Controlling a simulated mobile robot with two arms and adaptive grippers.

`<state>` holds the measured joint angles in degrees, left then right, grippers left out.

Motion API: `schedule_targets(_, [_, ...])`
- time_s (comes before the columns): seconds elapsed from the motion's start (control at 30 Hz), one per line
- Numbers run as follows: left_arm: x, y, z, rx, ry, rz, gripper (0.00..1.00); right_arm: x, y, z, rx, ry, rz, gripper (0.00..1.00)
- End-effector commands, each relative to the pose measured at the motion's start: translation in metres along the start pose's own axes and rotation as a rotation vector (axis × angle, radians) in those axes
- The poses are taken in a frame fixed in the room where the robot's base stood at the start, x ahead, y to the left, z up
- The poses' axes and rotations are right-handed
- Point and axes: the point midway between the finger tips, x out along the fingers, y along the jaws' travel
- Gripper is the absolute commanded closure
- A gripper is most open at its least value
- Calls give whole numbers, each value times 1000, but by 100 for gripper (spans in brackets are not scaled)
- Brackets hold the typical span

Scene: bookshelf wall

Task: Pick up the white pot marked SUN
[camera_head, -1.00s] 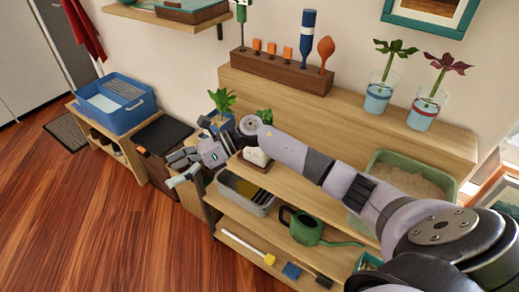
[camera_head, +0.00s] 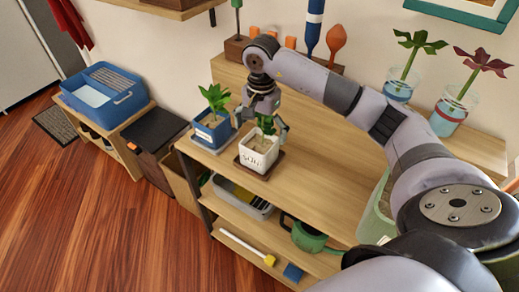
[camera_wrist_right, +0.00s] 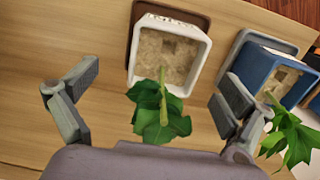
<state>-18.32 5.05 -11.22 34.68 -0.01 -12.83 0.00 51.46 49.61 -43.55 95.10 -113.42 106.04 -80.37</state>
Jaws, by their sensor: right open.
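The white pot (camera_head: 259,153) has dark lettering on its front and holds soil and a green plant. It stands upright on a brown saucer (camera_head: 243,164) on the shelf's upper board. My right gripper (camera_head: 265,125) is open just above and behind the white pot, partly hiding its plant. In the right wrist view the white pot (camera_wrist_right: 136,68) is ahead, between the lines of the spread fingers (camera_wrist_right: 155,108), and the fingers do not touch it. The plant's leaves (camera_wrist_right: 160,118) reach between the fingers. My left gripper is not in view.
A blue pot (camera_head: 212,131) with a plant stands close on the left; it also shows in the right wrist view (camera_wrist_right: 258,68), near one finger. The board (camera_head: 320,160) right of the white pot is clear. A green watering can (camera_head: 308,238) sits below.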

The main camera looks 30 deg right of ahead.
Motion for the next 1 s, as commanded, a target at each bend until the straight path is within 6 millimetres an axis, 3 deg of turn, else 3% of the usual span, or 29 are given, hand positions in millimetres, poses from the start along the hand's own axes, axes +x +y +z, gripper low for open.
schedule_targets(0.13, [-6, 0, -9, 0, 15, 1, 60, 25, 0, 1, 1, -3, 3, 2])
schedule_targets(0.4, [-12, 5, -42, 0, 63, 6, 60, 45, -2, 0, 2, -4, 0, 2])
schedule_targets(0.7, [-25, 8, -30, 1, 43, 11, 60, 86, -8, -4, 1, -4, 1, 2])
schedule_targets(1.0, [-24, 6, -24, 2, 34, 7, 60, 90, -8, -4, 1, -1, -2, 2])
